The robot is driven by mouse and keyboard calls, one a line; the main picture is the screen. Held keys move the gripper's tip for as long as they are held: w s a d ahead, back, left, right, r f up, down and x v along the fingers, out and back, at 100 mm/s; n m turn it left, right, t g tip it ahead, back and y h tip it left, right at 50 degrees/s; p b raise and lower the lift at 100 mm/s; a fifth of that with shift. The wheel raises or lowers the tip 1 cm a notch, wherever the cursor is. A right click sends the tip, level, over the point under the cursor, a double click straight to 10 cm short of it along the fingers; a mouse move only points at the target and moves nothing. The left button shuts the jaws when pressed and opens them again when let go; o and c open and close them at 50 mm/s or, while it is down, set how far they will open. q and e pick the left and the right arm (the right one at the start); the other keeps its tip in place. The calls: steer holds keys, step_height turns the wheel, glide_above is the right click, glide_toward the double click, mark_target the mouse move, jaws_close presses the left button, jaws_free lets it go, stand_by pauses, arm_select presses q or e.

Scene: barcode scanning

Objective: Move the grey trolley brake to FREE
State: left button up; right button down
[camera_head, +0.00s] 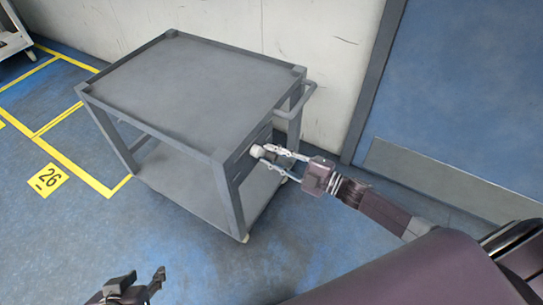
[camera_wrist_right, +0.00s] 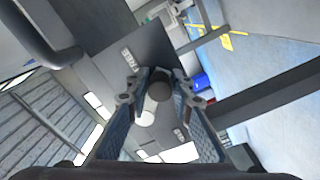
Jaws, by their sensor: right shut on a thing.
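The grey trolley (camera_head: 190,85) stands on the blue floor, its flat top empty. A pale round brake knob (camera_head: 257,151) sticks out from a dark plate on its right end. My right gripper (camera_head: 268,156) reaches in from the right and is shut on the knob. In the right wrist view the knob (camera_wrist_right: 160,90) lies between the two fingers. The plate (camera_wrist_right: 120,45) there carries a label that appears to read FREE (camera_wrist_right: 128,58), above and left of the knob. Another small label (camera_wrist_right: 180,135) is lower down, too small to read. My left gripper (camera_head: 138,287) is open and empty at the bottom edge.
The trolley's handle (camera_head: 296,103) curves out just beyond my right gripper. A white wall (camera_head: 330,60) and a blue door (camera_head: 460,90) stand behind. Yellow floor lines and a yellow 26 marker (camera_head: 47,180) lie at left. The floor before the trolley is clear.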

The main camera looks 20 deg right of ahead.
steer(key=shift+d, duration=0.15)
steer(key=c, duration=1.8)
jaws_free()
steer(key=shift+o, duration=0.2)
steer(key=v, duration=1.2)
